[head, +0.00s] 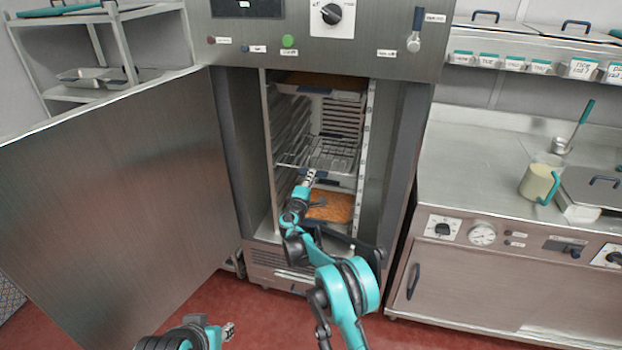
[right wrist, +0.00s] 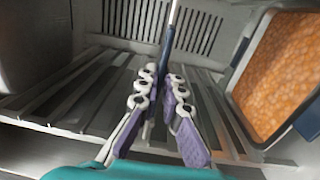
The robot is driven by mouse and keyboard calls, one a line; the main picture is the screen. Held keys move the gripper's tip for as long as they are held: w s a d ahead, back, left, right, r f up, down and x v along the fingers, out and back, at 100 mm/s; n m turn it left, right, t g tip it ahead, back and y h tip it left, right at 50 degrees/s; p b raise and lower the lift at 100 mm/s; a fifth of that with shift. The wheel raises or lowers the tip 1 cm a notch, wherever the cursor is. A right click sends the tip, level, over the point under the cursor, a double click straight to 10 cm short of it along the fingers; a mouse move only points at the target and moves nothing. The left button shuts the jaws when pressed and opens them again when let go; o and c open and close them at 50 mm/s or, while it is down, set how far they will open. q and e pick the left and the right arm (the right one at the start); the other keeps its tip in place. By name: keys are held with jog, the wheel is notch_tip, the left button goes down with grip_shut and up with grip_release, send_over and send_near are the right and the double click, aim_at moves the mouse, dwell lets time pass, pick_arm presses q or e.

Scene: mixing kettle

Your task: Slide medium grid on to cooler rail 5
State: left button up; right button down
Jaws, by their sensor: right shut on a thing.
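The wire grid (head: 335,158) is inside the open cooler, about mid-height and roughly level, with a dark blue piece at its front edge. My right gripper (head: 310,176) is at this front edge, shut on the grid. In the right wrist view, the fingers (right wrist: 160,105) close around the dark blue piece (right wrist: 167,52). The cooler rails (head: 287,125) run up the inner side wall; I cannot tell which one the grid is on. My left gripper (head: 228,331) is low at the bottom of the head view, away from the cooler; its opening is too small to judge.
A tray with orange food (head: 332,207) sits below the grid, also seen in the right wrist view (right wrist: 280,75). Another tray is at the cooler top. The open cooler door (head: 100,200) fills the left side. A steel counter (head: 480,180) stands at right.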

jog(key=shift+w+d+f, duration=0.1)
jog(key=shift+w+f, duration=0.15)
jog(key=shift+w, duration=0.05)
dwell(0.6)
jog(key=c, duration=1.1)
grip_release()
jog(key=shift+c, duration=0.2)
jog(key=v, duration=0.7)
